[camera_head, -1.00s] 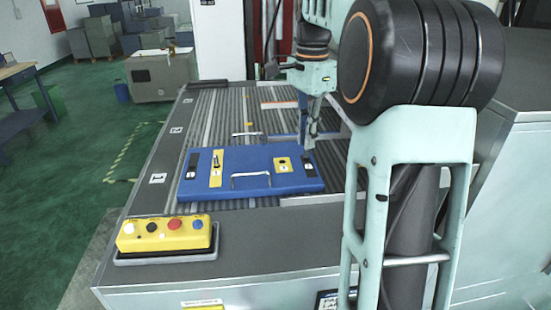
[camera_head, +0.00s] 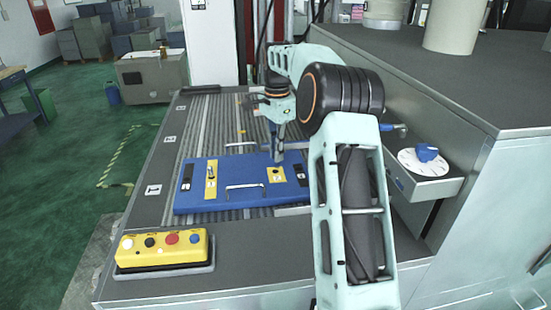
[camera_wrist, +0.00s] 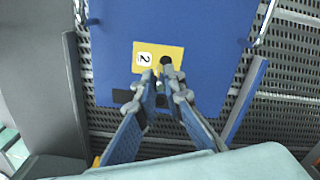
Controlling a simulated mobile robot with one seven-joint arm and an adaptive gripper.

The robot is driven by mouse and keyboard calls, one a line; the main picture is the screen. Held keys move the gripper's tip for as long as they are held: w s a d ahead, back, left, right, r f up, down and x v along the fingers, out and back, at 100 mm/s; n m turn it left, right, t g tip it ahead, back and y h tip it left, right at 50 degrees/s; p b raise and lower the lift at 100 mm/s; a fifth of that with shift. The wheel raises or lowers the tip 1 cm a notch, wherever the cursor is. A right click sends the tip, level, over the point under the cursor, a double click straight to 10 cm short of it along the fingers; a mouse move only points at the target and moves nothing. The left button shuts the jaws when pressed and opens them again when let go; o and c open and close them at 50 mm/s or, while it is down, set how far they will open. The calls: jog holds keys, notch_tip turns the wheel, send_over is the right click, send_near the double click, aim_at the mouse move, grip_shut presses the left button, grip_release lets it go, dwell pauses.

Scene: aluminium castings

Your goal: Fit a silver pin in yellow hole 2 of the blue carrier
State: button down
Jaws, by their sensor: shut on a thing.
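The blue carrier (camera_head: 228,201) lies flat on the slatted conveyor. Its right yellow patch (camera_head: 276,175), marked 2, has a dark round hole; the patch also shows in the wrist view (camera_wrist: 176,50), where the hole (camera_wrist: 166,62) is at its lower edge. My gripper (camera_head: 278,156) points down right behind this patch. In the wrist view my fingertips (camera_wrist: 162,84) are close together just below the hole. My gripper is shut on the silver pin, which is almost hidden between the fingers. I cannot tell whether its tip touches the carrier.
Another yellow patch (camera_head: 211,180) on the carrier's left holds a small dark upright piece. Metal handles (camera_head: 246,187) stand up from the carrier. A yellow button box (camera_head: 162,248) sits at the front left.

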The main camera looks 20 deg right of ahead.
jog(key=shift+w+a+f, duration=0.1)
jog(key=shift+w+f, duration=0.4)
jog(key=shift+f, duration=1.55)
jog(key=shift+f, duration=0.1)
jog(key=c, duration=2)
grip_release()
jog(key=shift+c, duration=0.2)
notch_tip(320, 180, up, 12)
jog(key=shift+p, duration=0.4)
